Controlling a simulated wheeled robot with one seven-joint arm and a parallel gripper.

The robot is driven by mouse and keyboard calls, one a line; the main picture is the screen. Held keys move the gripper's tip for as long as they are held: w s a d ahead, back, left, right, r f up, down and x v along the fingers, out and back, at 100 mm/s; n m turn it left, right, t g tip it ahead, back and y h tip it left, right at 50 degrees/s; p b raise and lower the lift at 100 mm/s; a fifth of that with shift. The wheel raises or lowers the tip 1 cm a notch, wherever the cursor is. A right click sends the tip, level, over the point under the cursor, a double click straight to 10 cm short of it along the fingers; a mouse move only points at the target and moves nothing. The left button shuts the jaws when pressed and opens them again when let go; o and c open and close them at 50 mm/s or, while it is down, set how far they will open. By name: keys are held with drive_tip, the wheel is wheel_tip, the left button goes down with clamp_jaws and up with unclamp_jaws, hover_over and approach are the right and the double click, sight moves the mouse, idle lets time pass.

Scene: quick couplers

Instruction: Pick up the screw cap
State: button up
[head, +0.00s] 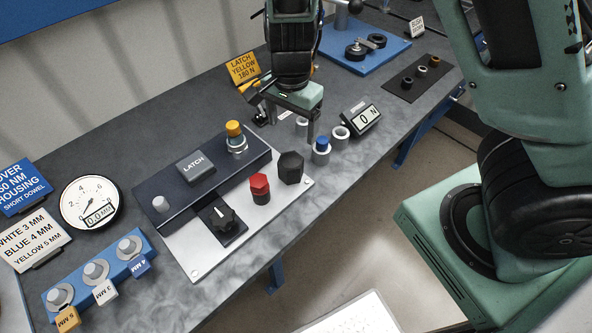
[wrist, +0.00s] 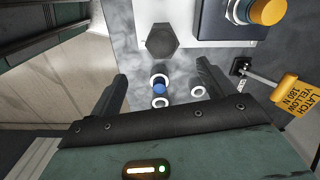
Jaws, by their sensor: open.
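A black hexagonal cap (head: 291,168) stands upright on the light plate at the front of the bench. It also shows in the wrist view (wrist: 161,40), ahead of the fingertips. A red hexagonal cap (head: 260,188) stands to its left in the head view. I cannot tell for certain which one is the screw cap. My gripper (head: 289,118) is open and empty, pointing down above the bench behind the black cap. In the wrist view its two fingers (wrist: 163,75) are spread apart, with a blue-topped ring piece (wrist: 159,84) visible below between them.
A dark block carries a yellow-topped coupler (head: 236,138) and a latch button (head: 196,168). A blue rack (head: 97,270) is at the front left. Bench space between gauge and dark block is clear.

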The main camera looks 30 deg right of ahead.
sight(291, 160)
wheel_tip(291, 160, down, 8)
drive_tip(key=shift+b, duration=0.4)
drive_tip(key=shift+w+a+f, duration=0.1)
drive_tip(key=shift+f, duration=1.4)
drive_tip(key=shift+w+a+f, duration=0.1)
drive_tip(key=shift+f, duration=1.35)
drive_tip(key=shift+c, duration=0.3)
drive_tip(key=c, duration=1.1)
